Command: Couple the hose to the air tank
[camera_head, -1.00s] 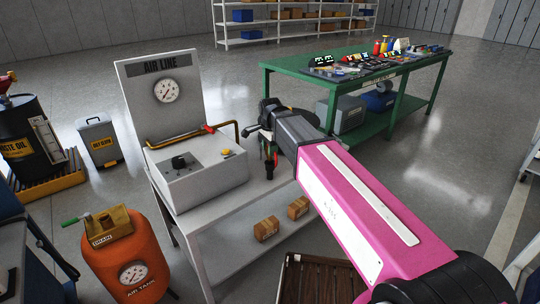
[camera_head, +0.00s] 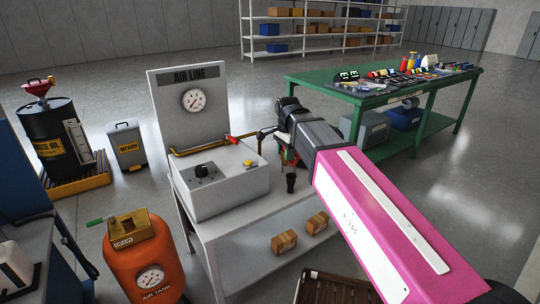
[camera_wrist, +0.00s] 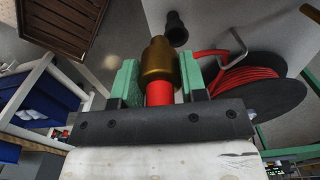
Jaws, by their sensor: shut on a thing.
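My gripper (camera_wrist: 160,82) is shut on the hose end, a brass coupling (camera_wrist: 159,58) with a short red section between the green fingertips. In the head view my gripper (camera_head: 287,154) is mostly hidden by its own wrist, by the right side of the grey bench. The red hose (camera_wrist: 248,78) is wound on a black reel, with a loose stretch leading towards the gripper. The orange air tank (camera_head: 146,262) stands at the lower left, well apart from the gripper. It has a gauge, a brass block marked DRAIN (camera_head: 126,232) on top and a green handle (camera_head: 95,222).
The AIR LINE panel and box (camera_head: 222,183) stand on the bench, left of the gripper. A black cup-like holder (camera_head: 291,183) is just below the gripper. Small cartons (camera_head: 284,241) are on the lower shelf. A green worktable (camera_head: 432,119) is at right.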

